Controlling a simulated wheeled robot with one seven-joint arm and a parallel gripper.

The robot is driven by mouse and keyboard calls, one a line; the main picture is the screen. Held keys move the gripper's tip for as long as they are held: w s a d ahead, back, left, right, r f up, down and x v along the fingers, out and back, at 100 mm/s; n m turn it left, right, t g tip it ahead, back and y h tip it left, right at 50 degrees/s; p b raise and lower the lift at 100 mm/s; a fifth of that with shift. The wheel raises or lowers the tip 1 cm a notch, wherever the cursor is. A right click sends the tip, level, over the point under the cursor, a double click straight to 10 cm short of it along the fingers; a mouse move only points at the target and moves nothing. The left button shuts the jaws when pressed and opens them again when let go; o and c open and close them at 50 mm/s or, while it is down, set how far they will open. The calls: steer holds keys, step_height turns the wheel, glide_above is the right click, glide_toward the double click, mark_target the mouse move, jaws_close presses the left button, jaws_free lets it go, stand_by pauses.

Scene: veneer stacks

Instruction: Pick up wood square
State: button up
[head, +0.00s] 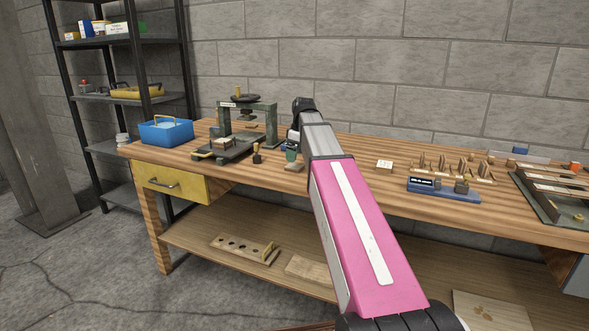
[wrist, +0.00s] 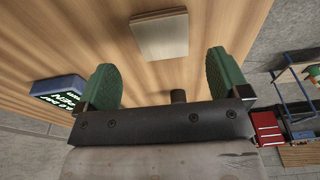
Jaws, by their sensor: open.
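A pale wood square (wrist: 160,36) lies on the wooden bench top in the wrist view, just beyond the gap between my fingers. My gripper (wrist: 162,62) is open and empty, with one green finger pad to each side of the square's line. The pads appear apart from the square. My gripper is mostly hidden there behind my arm.
A green press (head: 243,112) and a blue bin (head: 166,131) stand left on the bench (head: 345,183). A blue device with a display (head: 442,192), a wooden rack and a tray (head: 533,202) are at right.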

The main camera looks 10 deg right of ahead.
mark_target(295, 166)
steer(key=shift+a+f, duration=0.2)
steer(key=shift+f, duration=1)
steer(key=shift+a+f, duration=0.15)
steer(key=shift+f, duration=1)
steer(key=c, duration=1)
steer(key=shift+r, duration=0.15)
